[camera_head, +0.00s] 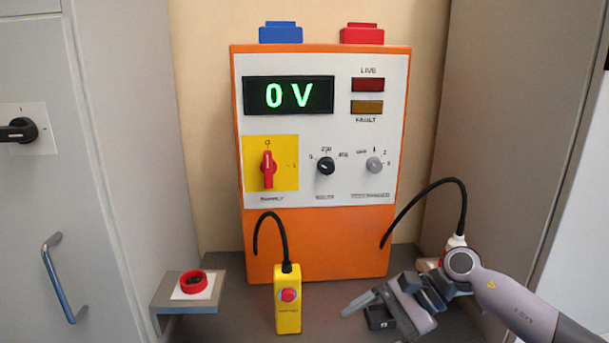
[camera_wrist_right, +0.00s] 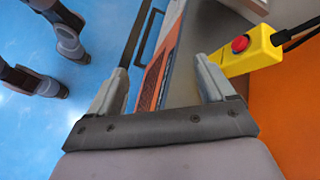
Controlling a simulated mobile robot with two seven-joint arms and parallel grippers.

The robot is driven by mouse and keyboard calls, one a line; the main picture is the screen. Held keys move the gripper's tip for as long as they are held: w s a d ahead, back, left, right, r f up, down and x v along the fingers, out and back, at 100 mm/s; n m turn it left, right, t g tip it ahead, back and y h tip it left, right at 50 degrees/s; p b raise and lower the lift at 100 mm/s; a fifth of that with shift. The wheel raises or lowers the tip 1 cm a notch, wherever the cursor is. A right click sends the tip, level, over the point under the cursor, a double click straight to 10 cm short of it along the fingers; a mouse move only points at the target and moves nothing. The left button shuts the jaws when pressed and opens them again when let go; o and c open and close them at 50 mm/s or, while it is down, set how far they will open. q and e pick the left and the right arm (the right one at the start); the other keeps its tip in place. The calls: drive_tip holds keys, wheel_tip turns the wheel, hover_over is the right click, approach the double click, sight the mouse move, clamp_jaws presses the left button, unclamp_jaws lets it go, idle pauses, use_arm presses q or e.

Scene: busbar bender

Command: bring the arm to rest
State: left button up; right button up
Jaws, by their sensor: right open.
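My right arm comes in from the right in the head view. Its gripper (camera_head: 380,316) is low in front of the orange cabinet, to the right of the yellow pendant (camera_head: 288,302). In the wrist view the two fingers of this gripper (camera_wrist_right: 160,82) are spread apart with nothing between them. The yellow pendant with its red button (camera_wrist_right: 240,43) shows there beyond the right finger; whether they touch is unclear. My left gripper cannot be made out.
The orange cabinet (camera_head: 315,235) stands on the grey bench with its display at 0 V. A black cable (camera_head: 420,200) arches down behind my right wrist. Grey cabinets flank both sides.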

drive_tip(key=s+a+m+t+y, duration=0.4)
drive_tip(key=a+m+t+y, duration=0.3)
drive_tip(key=m, duration=0.9)
drive_tip(key=s+d+f+m+t+h, duration=0.2)
drive_tip(key=d+f+m+t+h, duration=0.25)
drive_tip(key=m, duration=0.95)
drive_tip(key=s+d+f+m+t+h, duration=0.1)
drive_tip(key=d+f+m+t+h, duration=0.4)
drive_tip(key=m, duration=1)
drive_tip(key=s+d+f+m+g+h, duration=0.2)
drive_tip(key=s+d+f+m, duration=0.1)
drive_tip(key=s+f+m, duration=0.3)
drive_tip(key=s+d+f+m+g+h, duration=0.3)
drive_tip(key=s+d+f+m, duration=0.1)
drive_tip(key=s+f+m, duration=0.3)
drive_tip(key=shift+s+m+h, duration=0.35)
drive_tip(key=shift+s+m, duration=0.35)
drive_tip(key=shift+s, duration=0.05)
drive_tip(key=shift+d, duration=0.1)
